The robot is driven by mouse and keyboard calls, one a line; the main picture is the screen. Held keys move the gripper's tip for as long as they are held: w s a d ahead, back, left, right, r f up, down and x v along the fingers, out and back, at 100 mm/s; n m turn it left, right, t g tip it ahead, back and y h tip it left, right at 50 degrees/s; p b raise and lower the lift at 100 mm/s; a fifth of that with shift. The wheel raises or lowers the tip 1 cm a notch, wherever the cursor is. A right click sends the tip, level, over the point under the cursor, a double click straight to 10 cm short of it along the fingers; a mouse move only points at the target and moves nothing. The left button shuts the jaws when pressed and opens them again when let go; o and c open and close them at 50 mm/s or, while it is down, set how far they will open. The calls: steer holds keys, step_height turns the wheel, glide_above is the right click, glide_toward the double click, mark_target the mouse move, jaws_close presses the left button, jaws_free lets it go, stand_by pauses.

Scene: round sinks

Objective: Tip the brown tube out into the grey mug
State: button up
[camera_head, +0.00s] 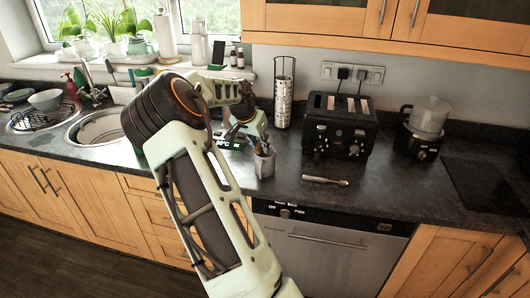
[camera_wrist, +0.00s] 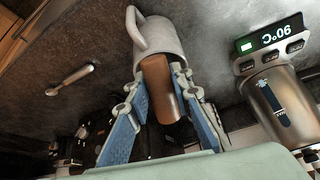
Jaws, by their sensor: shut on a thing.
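The grey mug (camera_head: 264,165) stands on the dark counter, left of the spoon. In the wrist view the mug (camera_wrist: 158,38) is pale, with its handle toward the upper left. My gripper (camera_wrist: 162,82) is shut on the brown tube (camera_wrist: 160,90), with one blue finger on each side. One end of the tube overlaps the mug's rim in the wrist view; I cannot tell how far inside it reaches. In the head view my gripper (camera_head: 256,138) is just above the mug, and the arm hides part of it.
A steel appliance with a lit display (camera_wrist: 275,80) is close beside the mug. A spoon (camera_head: 325,180) lies to the right. Counter front right of the spoon is clear.

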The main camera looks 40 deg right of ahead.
steer(key=shift+r+y, duration=0.15)
steer(key=shift+y, duration=0.15)
stand_by(0.7)
steer(key=shift+f+g+y, duration=0.4)
steer(key=shift+g+y, duration=0.2)
steer(key=shift+y, duration=0.2)
stand_by(1.7)
steer(key=shift+s+a+r+g+y, duration=0.2)
steer(key=shift+r+g+y, duration=0.1)
steer(key=shift+y, duration=0.5)
steer(key=shift+w+d+f+g+y, duration=0.1)
steer(key=shift+f+g+y, duration=0.3)
steer(key=shift+y, duration=0.4)
stand_by(0.3)
steer(key=shift+a+r+t+h, duration=0.25)
steer(key=shift+r+t+h, duration=0.2)
steer(key=shift+h, duration=0.35)
steer(key=shift+d+f, duration=0.1)
steer(key=shift+d, duration=0.05)
steer(key=shift+h, duration=0.4)
